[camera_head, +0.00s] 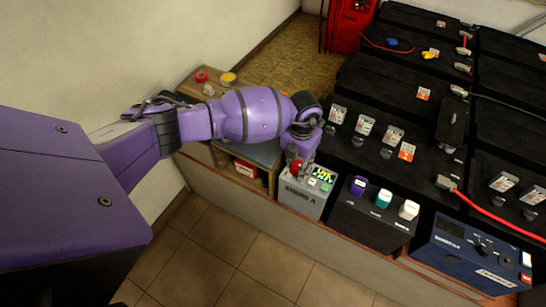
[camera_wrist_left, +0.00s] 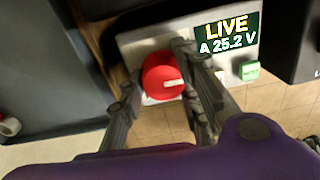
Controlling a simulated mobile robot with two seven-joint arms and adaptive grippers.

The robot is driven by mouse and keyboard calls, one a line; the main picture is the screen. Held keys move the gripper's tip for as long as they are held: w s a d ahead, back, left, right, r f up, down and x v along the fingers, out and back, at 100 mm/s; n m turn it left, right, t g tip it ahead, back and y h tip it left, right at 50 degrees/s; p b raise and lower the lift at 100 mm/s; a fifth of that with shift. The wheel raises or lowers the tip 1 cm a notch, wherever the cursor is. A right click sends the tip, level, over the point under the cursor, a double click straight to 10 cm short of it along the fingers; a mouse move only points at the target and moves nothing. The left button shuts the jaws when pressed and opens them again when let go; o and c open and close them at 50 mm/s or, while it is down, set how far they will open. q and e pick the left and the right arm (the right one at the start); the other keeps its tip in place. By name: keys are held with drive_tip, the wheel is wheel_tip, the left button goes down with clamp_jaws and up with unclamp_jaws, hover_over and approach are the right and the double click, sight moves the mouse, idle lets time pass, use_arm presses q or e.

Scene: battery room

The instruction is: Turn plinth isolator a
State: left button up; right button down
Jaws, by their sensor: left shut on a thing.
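Plinth isolator A is a grey box (camera_head: 303,199) labelled "STANDBY A" or similar, at the front left of the battery bench in the head view. Its red round knob (camera_head: 296,168) shows just under my left gripper (camera_head: 298,160). In the left wrist view the red knob (camera_wrist_left: 160,77) sits between the two dark fingers, which are shut on it. The white line on the knob points right, roughly level. The display (camera_wrist_left: 228,35) reads "LIVE A 25.2 V". A green button (camera_wrist_left: 249,70) is beside it. My right gripper is not in view.
A black box (camera_head: 370,215) with purple, teal and white switches stands right of the isolator, and a blue charger-like unit (camera_head: 465,255) further right. Black batteries (camera_head: 390,95) fill the bench behind. Tiled floor (camera_head: 230,255) in front is clear.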

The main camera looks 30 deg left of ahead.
sight(297, 163)
use_arm(q)
drive_tip(key=shift+w+a+r+n, duration=0.25)
drive_tip(key=shift+w+a+n, duration=0.05)
drive_tip(key=shift+a+n, duration=0.1)
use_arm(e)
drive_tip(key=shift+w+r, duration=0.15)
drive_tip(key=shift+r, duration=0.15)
use_arm(q)
drive_tip(key=o, duration=1.1)
drive_tip(key=shift+c, duration=0.2)
drive_tip(key=shift+s, duration=0.1)
drive_tip(key=shift+d+f, duration=0.1)
drive_tip(key=shift+d, duration=0.1)
wheel_tip(297, 163, up, 12)
